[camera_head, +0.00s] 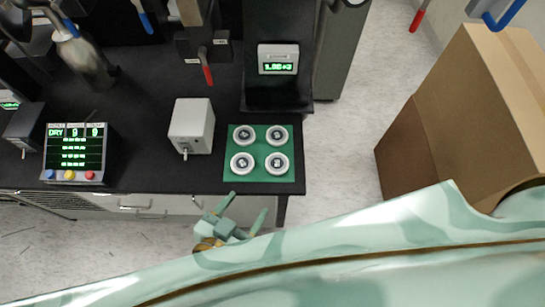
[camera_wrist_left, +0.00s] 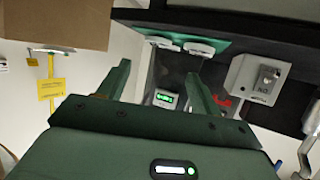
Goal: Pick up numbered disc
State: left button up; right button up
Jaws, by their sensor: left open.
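Several round white-rimmed discs with grey centres sit on a green mat (camera_head: 260,149) near the front right corner of the black bench. They form two rows: back left disc (camera_head: 244,135), back right disc (camera_head: 277,135), front left disc (camera_head: 242,163) and front right disc (camera_head: 277,163). Their numbers are too small to read. My left gripper (camera_head: 245,207) is open and empty, just in front of the bench edge and apart from the discs. The left wrist view shows two discs edge-on (camera_wrist_left: 198,47) beyond the open fingers (camera_wrist_left: 157,68). My right gripper is not visible.
A display unit (camera_head: 278,65) stands behind the mat. A grey box with a switch (camera_head: 192,127) stands left of it. A control panel (camera_head: 75,153) is farther left. A cardboard box (camera_head: 470,110) stands right, past clear floor (camera_head: 340,150).

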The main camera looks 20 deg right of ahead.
aim_at(277, 163)
pick_arm(q)
jog(key=b+x, duration=0.2)
jog(key=x, duration=0.7)
jog(key=shift+w+d+f, duration=0.1)
jog(key=shift+d+f, duration=0.05)
jog(key=shift+w+d+f, duration=0.1)
jog(key=shift+w+d, duration=0.3)
jog(key=x, duration=0.2)
jog(key=b+x, duration=0.1)
jog(key=x, duration=0.1)
jog(key=shift+w+d, duration=0.25)
jog(key=shift+d, duration=0.1)
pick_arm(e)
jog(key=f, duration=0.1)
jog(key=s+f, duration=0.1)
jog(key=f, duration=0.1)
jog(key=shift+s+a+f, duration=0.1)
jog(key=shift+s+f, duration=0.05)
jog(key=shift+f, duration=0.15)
pick_arm(q)
jog(key=shift+c, duration=0.4)
jog(key=c, duration=0.7)
